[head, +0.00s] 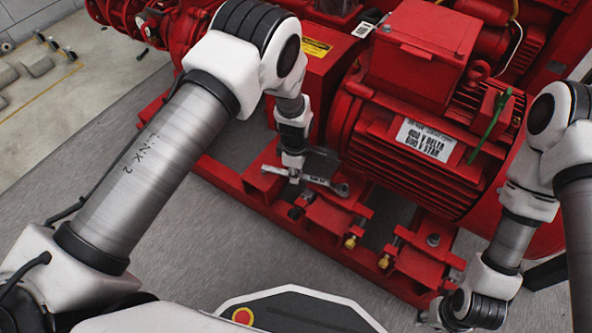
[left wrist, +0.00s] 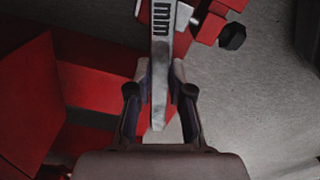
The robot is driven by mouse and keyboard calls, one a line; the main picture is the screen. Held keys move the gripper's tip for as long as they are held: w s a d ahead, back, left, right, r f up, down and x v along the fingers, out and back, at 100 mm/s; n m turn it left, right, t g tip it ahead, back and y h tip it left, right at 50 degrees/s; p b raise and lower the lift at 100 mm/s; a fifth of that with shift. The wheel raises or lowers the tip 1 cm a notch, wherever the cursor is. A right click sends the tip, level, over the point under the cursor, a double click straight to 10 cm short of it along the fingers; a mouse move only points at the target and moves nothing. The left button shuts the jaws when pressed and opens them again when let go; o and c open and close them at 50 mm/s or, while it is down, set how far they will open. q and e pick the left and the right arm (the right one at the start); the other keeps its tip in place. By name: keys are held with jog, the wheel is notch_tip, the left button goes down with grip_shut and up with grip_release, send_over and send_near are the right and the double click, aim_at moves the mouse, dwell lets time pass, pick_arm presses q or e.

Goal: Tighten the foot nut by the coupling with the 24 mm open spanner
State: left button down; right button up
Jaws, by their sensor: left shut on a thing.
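The steel open spanner (head: 316,182) lies across my left gripper (head: 294,165) in the head view, with one end towards the motor foot. In the left wrist view the spanner (left wrist: 161,60) stands between the two fingers of the left gripper (left wrist: 160,92), which is shut on it. The foot nut by the coupling (head: 342,190) is at the spanner's right end; I cannot tell whether the jaw is around it or only above it. My right gripper (head: 436,314) is low at the right, mostly hidden by its wrist, and its fingers cannot be made out.
The red motor (head: 400,130) stands behind the spanner, and the red coupling guard (head: 305,75) behind my left wrist. Red foot brackets (head: 415,262) with brass-tipped screws line the front of the base frame (head: 225,180). The grey floor (head: 150,240) in front is clear.

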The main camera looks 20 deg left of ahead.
aim_at(275, 171)
pick_arm(q)
jog(key=shift+s, duration=0.15)
jog(key=shift+a, duration=0.1)
jog(key=shift+a, duration=2.9)
jog(key=shift+r, duration=0.1)
